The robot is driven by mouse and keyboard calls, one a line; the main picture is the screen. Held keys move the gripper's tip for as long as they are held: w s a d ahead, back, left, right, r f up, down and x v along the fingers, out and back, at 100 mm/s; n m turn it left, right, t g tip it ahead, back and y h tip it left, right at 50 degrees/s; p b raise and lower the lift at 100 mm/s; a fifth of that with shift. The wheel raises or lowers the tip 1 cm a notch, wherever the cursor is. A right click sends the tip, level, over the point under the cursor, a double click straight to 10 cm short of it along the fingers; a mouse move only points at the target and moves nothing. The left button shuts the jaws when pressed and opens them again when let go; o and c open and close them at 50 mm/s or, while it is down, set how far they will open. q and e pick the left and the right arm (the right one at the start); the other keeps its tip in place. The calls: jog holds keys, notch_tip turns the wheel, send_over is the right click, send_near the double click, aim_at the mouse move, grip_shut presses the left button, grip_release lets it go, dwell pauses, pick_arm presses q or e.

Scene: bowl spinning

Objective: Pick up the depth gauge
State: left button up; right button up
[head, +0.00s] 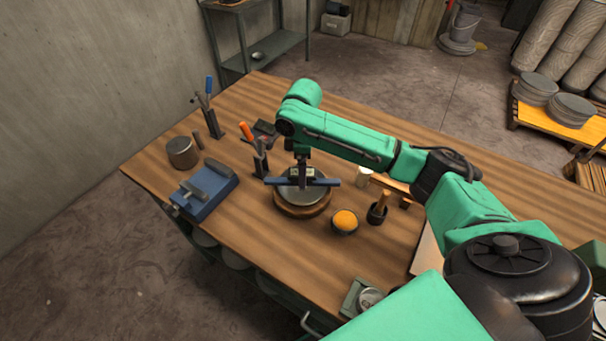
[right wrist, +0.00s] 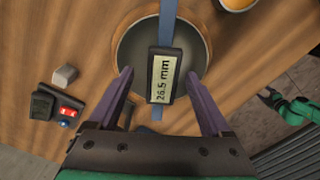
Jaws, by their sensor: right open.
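The depth gauge (head: 328,182) is a blue bar lying across the rim of a round metal bowl (head: 290,195). In the right wrist view the gauge (right wrist: 164,76) has a dark display body reading 26.5 mm, with the blue bar running up and down past it over the bowl (right wrist: 135,52). My right gripper (head: 303,182) is above the bowl, pointing down at the gauge. In the right wrist view its two purple fingers (right wrist: 157,73) are spread, one on each side of the display, with visible gaps. Contact is not visible.
The bowl sits on a round wooden base (head: 304,212). Close by stand an orange-filled cup (head: 345,221), a dark pot with a wooden handle (head: 377,212) and an orange-handled tool (head: 248,133). A blue vise-like block (head: 205,190) is at left.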

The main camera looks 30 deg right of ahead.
notch_tip(320, 180, down, 4)
jog(key=shift+s+a+f+p, duration=0.1)
jog(key=shift+p, duration=0.65)
jog(key=shift+s+f, duration=0.1)
jog(key=shift+c, duration=1.2)
grip_shut()
pick_arm(q)
jog(key=shift+w+d+r, duration=0.3)
jog(key=shift+w+r, duration=0.5)
jog(key=shift+r, duration=0.1)
